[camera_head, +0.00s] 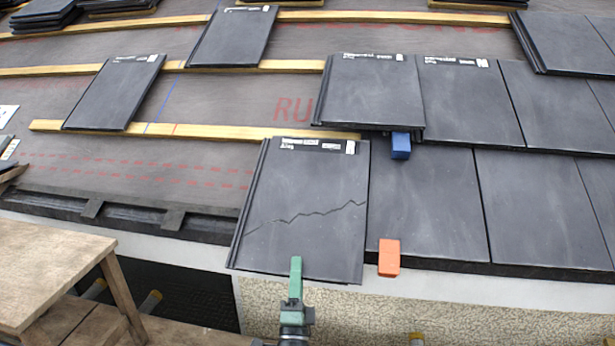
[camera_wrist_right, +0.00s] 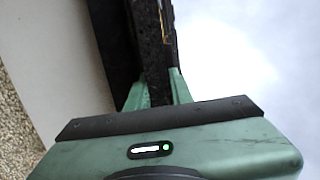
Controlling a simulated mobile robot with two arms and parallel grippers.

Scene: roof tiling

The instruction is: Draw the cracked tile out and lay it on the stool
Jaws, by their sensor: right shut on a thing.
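The cracked tile (camera_head: 310,185) is dark grey with a jagged crack across its middle. It lies at the left end of the lowest tile row, and its lower edge sits lower than its right neighbour's. My right gripper (camera_head: 296,265) is shut on its lower edge, one finger on top. In the right wrist view the green fingers (camera_wrist_right: 157,92) are on either side of the dark tile edge (camera_wrist_right: 156,55). The wooden stool (camera_head: 50,262) stands at the lower left, its visible top bare. My left gripper is not in view.
A blue block (camera_head: 401,145) sits under the lower edge of the tile above (camera_head: 372,92). An orange block (camera_head: 389,258) is at the lower edge of the right neighbour tile (camera_head: 425,205). Loose tiles lie on the battens (camera_head: 190,132) at upper left. Scaffold boards (camera_head: 185,332) lie below.

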